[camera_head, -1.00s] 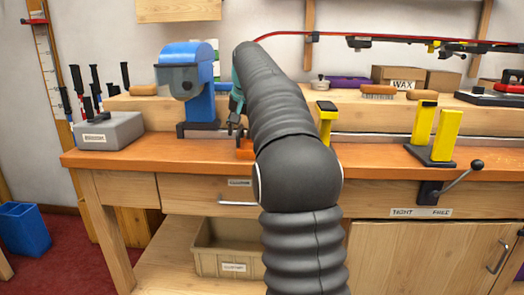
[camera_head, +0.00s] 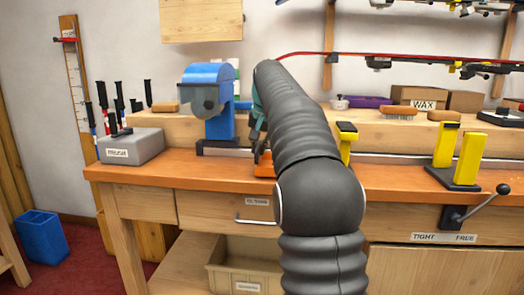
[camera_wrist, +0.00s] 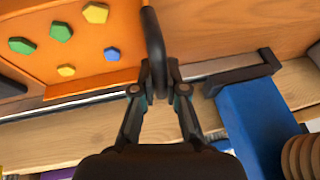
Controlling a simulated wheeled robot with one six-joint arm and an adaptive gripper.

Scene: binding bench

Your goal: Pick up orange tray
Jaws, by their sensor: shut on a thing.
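The orange tray (camera_wrist: 75,50) fills the upper left of the wrist view, with several yellow, green and blue hexagonal pieces on it. In the head view only a small orange part of the tray (camera_head: 264,169) shows beside my arm, at the bench top. My gripper (camera_wrist: 155,45) is shut on the tray at its right edge in the wrist view. In the head view my gripper (camera_head: 261,150) is mostly hidden by my arm.
A blue machine (camera_head: 221,124) stands just left of my gripper. A grey block with tools (camera_head: 134,147) is at the bench's left end. Yellow posts (camera_head: 468,158) and a lever (camera_head: 485,203) are at the right. The bench front left (camera_head: 190,174) is clear.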

